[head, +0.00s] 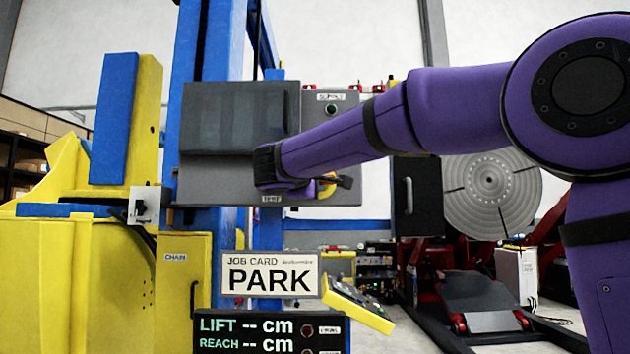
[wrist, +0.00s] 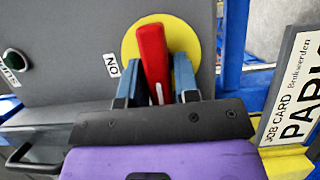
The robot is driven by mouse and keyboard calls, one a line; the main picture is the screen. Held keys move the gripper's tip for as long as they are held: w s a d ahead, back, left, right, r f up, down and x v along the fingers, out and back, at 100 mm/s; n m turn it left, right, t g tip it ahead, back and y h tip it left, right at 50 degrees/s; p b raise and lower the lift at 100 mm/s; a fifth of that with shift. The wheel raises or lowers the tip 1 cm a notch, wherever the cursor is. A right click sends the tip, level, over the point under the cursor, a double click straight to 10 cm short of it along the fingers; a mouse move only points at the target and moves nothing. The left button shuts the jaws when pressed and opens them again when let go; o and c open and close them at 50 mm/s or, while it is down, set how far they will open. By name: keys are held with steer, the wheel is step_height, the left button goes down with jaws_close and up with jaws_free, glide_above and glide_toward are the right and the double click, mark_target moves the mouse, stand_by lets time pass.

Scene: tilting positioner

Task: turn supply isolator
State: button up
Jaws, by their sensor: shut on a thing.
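The isolator has a red handle (wrist: 153,62) on a round yellow plate (wrist: 128,48), set on the front of a grey cabinet (wrist: 60,40). My gripper (wrist: 156,82) has one blue-grey finger on each side of the red handle and is shut on it. In the wrist view the handle points up the picture, leaning slightly left. A small white label (wrist: 111,65) sits just left of the yellow plate. In the head view my arm crosses the cabinet (head: 225,185), and only an edge of the yellow plate (head: 326,188) shows beside my gripper (head: 338,182).
A dark cover (head: 235,115) stands out on the cabinet's left part. A green indicator (head: 331,109) is above my arm. A job card reading PARK (head: 270,274) and a lift/reach display (head: 270,333) stand below. Yellow and blue machine parts (head: 110,260) fill the left; a round grey disc (head: 490,190) is right.

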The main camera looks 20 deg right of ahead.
stand_by(0.5)
steer(key=o, duration=0.8)
steer(key=shift+a, duration=0.1)
steer(key=v, duration=1)
steer(key=shift+s+a+f, duration=0.1)
steer(key=shift+s+a, duration=0.05)
steer(key=shift+s, duration=0.2)
